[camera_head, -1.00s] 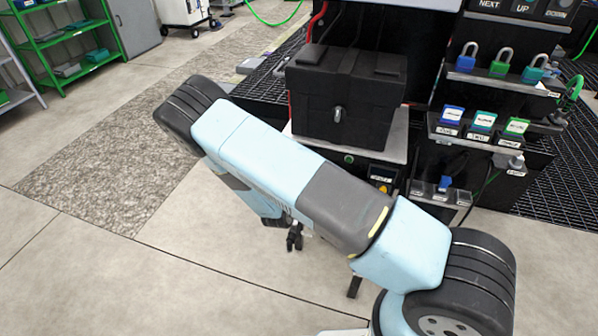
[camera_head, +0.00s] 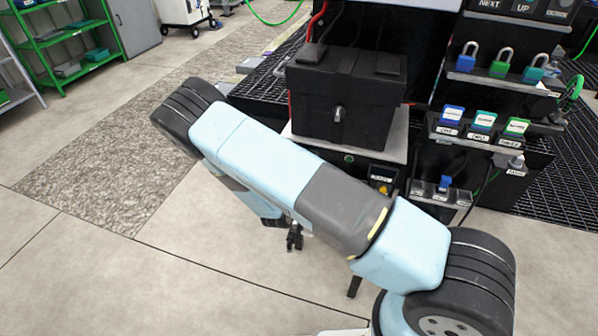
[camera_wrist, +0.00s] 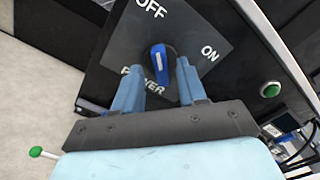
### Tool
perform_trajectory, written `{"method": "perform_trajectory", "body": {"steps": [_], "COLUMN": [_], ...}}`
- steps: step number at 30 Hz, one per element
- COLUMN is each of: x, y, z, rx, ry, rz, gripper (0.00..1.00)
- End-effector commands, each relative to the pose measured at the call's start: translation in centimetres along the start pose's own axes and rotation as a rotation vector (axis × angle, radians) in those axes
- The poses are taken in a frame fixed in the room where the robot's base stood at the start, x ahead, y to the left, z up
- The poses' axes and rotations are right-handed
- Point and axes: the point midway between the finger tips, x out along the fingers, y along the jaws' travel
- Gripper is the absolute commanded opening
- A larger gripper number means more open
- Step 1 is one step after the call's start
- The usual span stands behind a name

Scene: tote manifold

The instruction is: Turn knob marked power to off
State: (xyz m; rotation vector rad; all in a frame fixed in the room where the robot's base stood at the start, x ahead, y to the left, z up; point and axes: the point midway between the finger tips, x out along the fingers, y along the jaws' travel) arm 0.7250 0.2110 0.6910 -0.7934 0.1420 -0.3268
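The blue power knob (camera_wrist: 158,62) sits on a dark square plate (camera_wrist: 190,30) in the wrist view. The plate reads OFF at the top, ON at the right and POWER below. The white line on the knob runs up and down in the picture, its upper end towards OFF. My gripper (camera_wrist: 156,75) is open, with one blue finger on each side of the knob. I see gaps between fingers and knob; the depth is hard to tell. In the head view the knob does not show, and I cannot make out the gripper fingers there.
A green button (camera_wrist: 270,90) is on the same panel, right of the knob. In the head view a black box (camera_head: 345,95) stands on a grey shelf (camera_head: 350,152). Several padlocks (camera_head: 500,64) and labelled tags (camera_head: 483,122) are at the right. Open floor (camera_head: 90,265) lies at the left.

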Motion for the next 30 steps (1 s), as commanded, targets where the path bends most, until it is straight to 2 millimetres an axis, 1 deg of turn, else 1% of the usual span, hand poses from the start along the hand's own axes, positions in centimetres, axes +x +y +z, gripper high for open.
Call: {"method": "perform_trajectory", "body": {"steps": [7,11,14,24,30], "x": [0.0,-0.8,-2.2,-8.8,-12.0], "y": [-0.1,0.0,0.1,0.1,0.1], "z": [0.0,0.1,0.1,0.0,0.0], "rx": [0.001,0.001,0.001,0.000,0.000], "ry": [-0.001,-0.001,-0.001,-0.002,-0.001], "rz": [-0.002,-0.001,0.001,0.002,0.001], "gripper": [0.41,0.41,0.41,0.41,0.41]}}
